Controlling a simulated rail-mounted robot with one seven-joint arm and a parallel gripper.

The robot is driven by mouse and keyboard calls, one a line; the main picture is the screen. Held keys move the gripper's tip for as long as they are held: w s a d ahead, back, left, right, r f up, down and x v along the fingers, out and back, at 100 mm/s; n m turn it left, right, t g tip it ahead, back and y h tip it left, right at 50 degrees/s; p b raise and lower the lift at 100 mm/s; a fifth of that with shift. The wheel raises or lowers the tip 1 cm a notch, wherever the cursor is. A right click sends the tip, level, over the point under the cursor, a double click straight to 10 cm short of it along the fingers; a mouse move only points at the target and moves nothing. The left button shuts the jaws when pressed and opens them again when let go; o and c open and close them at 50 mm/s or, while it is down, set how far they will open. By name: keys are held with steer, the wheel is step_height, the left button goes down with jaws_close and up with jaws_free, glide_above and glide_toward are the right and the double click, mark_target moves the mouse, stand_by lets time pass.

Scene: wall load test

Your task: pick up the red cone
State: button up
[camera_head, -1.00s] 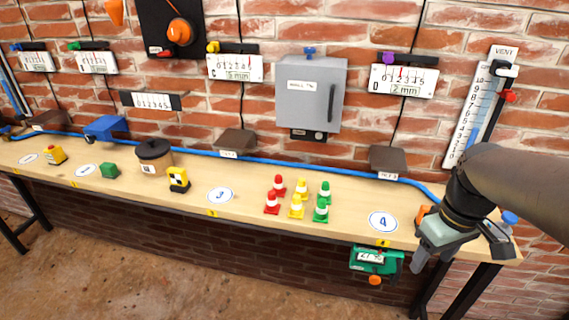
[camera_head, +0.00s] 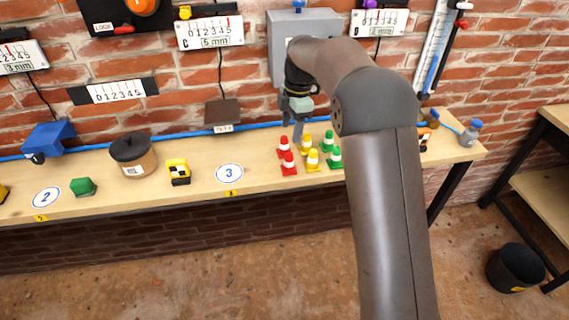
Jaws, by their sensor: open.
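Two red cones with white bands stand upright on the wooden bench, a rear one (camera_head: 283,146) and a front one (camera_head: 289,165). They form the left column of a small group. Two yellow cones (camera_head: 312,161) stand in the middle column and two green cones (camera_head: 334,158) on the right. My gripper (camera_head: 298,130) is open, pointing down at the back of the group, near the rear red and yellow cones. Its fingers are small here, and its height above the bench is hard to tell. No cone is seen between them.
My arm covers the bench right of the green cones. A grey wall box (camera_head: 282,60) is behind my gripper. Left are disc 3 (camera_head: 229,174), a yellow block (camera_head: 178,170) and a dark-lidded pot (camera_head: 132,156). A blue hose (camera_head: 180,137) runs along the back.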

mark_target(289, 154)
steer(key=f, duration=0.5)
steer(key=a+f+p, duration=0.1)
steer(key=f, duration=0.1)
steer(key=shift+s+f, duration=0.25)
steer(key=shift+f, duration=0.15)
steer(key=shift+d+f+p, duration=0.1)
steer(key=shift+f+p, duration=0.9)
steer(key=shift+f, duration=1.6)
steer(key=c, duration=1.1)
